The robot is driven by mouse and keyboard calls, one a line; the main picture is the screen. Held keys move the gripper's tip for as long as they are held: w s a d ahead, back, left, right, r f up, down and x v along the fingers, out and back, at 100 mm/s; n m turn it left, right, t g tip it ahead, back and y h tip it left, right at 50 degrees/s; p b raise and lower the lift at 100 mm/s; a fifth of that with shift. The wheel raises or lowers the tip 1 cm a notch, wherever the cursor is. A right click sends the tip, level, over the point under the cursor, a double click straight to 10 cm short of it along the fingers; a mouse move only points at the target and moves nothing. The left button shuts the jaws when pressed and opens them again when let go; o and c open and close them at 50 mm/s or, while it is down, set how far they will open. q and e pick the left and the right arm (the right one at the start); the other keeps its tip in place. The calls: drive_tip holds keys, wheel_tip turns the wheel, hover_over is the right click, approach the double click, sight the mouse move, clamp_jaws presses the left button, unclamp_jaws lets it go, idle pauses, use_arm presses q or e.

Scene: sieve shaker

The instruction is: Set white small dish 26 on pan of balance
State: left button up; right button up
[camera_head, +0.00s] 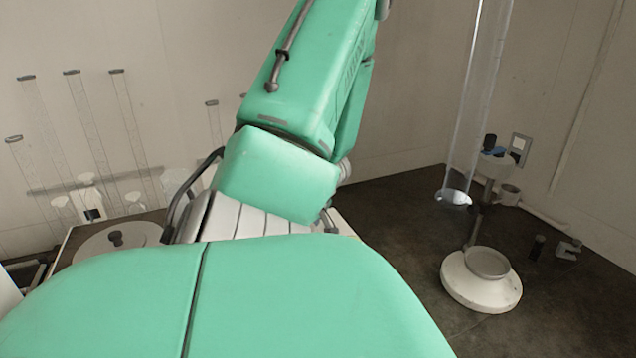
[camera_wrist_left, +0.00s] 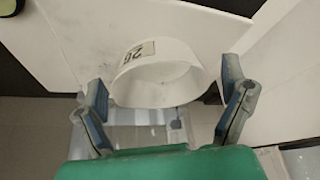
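The white small dish (camera_wrist_left: 160,78), with a label reading 26, is tilted in the left wrist view, showing its open side. My left gripper (camera_wrist_left: 166,112) is open, with one finger on each side of the dish and narrow gaps visible beside it. The head view does not show this gripper or dish; large green links of my own body cover the middle and front there. No balance can be identified for certain. A pale round plate with a dark knob (camera_head: 115,240) lies at the left, partly hidden. My right gripper is not in view.
Several tall tubes stand along the left wall. Dark surface around the base is mostly clear.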

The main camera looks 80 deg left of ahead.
use_arm(q)
drive_tip(key=p+v, duration=0.8)
drive_tip(key=v, duration=0.4)
